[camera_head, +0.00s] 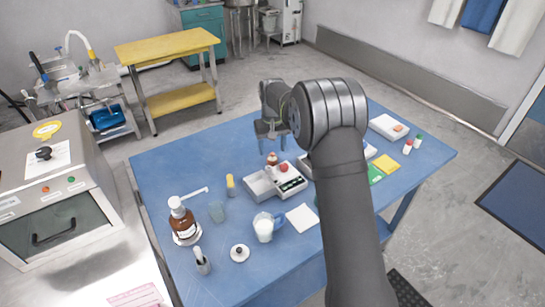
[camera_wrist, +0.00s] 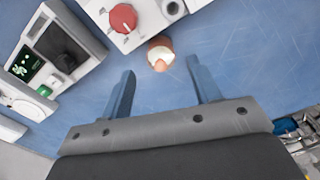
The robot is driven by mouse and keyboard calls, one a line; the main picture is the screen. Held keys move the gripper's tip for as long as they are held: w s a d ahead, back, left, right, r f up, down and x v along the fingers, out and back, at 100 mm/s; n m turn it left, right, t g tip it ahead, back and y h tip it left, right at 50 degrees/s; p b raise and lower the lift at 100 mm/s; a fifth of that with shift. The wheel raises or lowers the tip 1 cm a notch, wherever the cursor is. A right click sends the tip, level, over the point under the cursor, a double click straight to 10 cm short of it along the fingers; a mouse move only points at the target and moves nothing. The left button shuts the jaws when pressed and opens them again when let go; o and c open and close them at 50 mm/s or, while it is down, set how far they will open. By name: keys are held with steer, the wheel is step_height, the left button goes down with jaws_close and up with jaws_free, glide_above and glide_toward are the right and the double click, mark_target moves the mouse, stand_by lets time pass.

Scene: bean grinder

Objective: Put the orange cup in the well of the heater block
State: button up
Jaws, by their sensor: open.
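A small orange-brown cup (camera_head: 272,159) with a pale inside stands on the blue table, behind the white devices. In the wrist view the cup (camera_wrist: 159,54) lies just beyond the fingertips, roughly centred between them. My gripper (camera_head: 272,142) is open and empty above the cup; the fingers (camera_wrist: 160,68) do not appear to touch it. A white block (camera_wrist: 138,32) with a red round knob (camera_wrist: 122,18) is beside the cup. A small round opening (camera_wrist: 173,7) at its edge may be the well.
A device with a dark panel and green display (camera_wrist: 50,60) stands close to the block. The table's back left is clear.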

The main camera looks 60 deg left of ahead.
steer(key=shift+o, duration=0.4)
step_height(320, 180, up, 6)
steer(key=shift+f, duration=0.15)
steer(key=s+d+r+t+y, duration=0.1)
steer(key=s+d+r+y, duration=0.1)
steer(key=d+r+y, duration=0.3)
glide_toward(272, 153)
steer(key=shift+n+h, duration=0.3)
steer(key=shift+h, duration=0.1)
steer(key=x, duration=0.5)
steer(key=shift+s+a+f, duration=0.1)
steer(key=shift+s+a, duration=0.1)
steer(key=shift+w+x, duration=0.15)
steer(key=shift+x, duration=1.15)
steer(key=shift+w+x, duration=0.15)
steer(key=shift+x, duration=1.15)
steer(key=shift+a, duration=0.2)
steer(key=c, duration=1.2)
steer(key=shift+o, duration=0.2)
